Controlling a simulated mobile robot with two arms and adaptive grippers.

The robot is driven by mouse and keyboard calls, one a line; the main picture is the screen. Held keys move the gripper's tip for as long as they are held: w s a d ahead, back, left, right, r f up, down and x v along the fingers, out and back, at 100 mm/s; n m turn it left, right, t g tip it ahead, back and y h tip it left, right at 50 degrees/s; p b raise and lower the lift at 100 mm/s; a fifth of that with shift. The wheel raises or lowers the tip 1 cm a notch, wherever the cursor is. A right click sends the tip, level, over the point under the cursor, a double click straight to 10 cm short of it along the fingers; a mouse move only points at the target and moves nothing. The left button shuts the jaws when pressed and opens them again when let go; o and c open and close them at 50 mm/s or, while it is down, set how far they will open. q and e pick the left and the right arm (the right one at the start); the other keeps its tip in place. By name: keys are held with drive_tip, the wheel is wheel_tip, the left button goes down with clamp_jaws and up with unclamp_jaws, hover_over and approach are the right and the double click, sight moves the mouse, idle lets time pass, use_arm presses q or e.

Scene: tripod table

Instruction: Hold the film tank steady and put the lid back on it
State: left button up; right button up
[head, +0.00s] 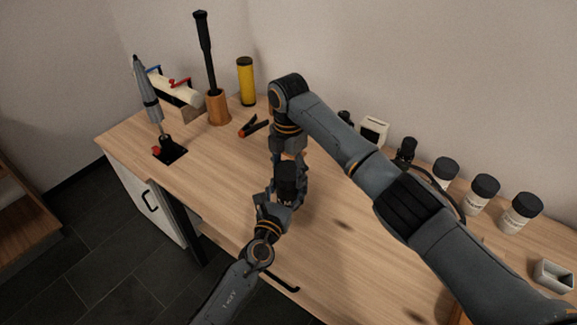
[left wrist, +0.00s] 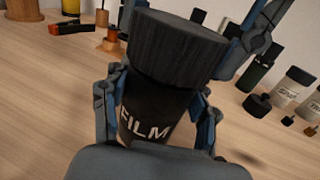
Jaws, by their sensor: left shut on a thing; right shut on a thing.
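The black film tank (left wrist: 146,122), with white FILM lettering, stands between the fingers of my left gripper (left wrist: 158,96), which is shut on it. The dark ribbed lid (left wrist: 180,45) is at the tank's mouth, wider than the tank. My right gripper (left wrist: 196,18) is shut on the lid from above, one finger on each side. I cannot tell whether the lid is fully seated. In the head view, the right gripper (head: 288,165) reaches down over the lid (head: 287,180), and the left gripper (head: 277,198) is just below it. The grippers mostly hide the tank there.
Several white bottles with black caps (head: 481,195) and a small tray (head: 553,275) line the right. Bare wood lies left of the grippers.

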drive_tip(key=shift+f, duration=0.25)
drive_tip(key=shift+f, duration=0.6)
idle(0.4)
